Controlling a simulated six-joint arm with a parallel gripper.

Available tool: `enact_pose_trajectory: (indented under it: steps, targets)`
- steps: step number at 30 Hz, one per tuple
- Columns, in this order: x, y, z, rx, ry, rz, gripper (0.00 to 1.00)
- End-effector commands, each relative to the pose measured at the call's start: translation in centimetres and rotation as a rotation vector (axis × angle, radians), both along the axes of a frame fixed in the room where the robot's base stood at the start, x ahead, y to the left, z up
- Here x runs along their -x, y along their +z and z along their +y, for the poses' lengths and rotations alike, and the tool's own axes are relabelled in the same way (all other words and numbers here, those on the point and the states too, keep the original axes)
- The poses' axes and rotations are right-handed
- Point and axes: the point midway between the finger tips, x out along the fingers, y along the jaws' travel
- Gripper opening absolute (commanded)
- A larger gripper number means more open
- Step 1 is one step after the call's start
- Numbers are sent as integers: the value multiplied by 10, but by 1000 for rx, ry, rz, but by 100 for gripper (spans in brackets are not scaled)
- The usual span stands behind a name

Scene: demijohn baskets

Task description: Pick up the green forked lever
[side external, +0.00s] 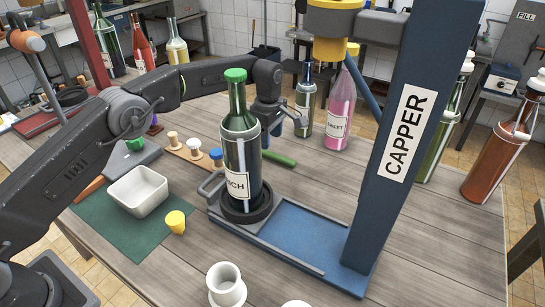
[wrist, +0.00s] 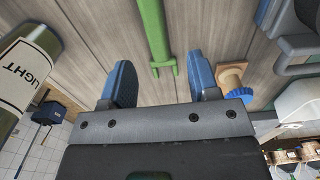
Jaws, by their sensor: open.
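The green forked lever (wrist: 152,28) lies on the grey wooden table. In the wrist view its shaft runs down from the top edge, and its forked end shows between my two blue fingers. In the side view part of the lever (side external: 279,159) shows just behind and right of the large dark green bottle (side external: 240,150), which hides the rest. My gripper (wrist: 160,72) is open and empty, with a finger on each side of the fork's line. In the side view my gripper (side external: 290,118) is above the table behind that bottle, partly hidden by it.
The large bottle stands on the blue capper base (side external: 300,235). A bottle labelled LIGHT (wrist: 28,65) is close on the left in the wrist view. A blue-topped stopper (wrist: 234,88) is near my right finger. A pink bottle (side external: 341,110) stands farther right.

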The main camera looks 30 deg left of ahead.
Motion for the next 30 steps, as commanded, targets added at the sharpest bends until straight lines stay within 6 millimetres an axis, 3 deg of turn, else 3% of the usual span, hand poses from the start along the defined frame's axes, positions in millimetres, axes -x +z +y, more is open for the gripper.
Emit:
enact_pose_trajectory:
  steps: [8, 16, 23, 30]
  targets:
    - [-1, -18, -3, 0, -1, 2, 55]
    - [-3, -55, -9, 0, -1, 1, 55]
    - [-3, -58, -8, 0, -1, -1, 55]
    - [-3, -58, -8, 0, -1, -1, 35]
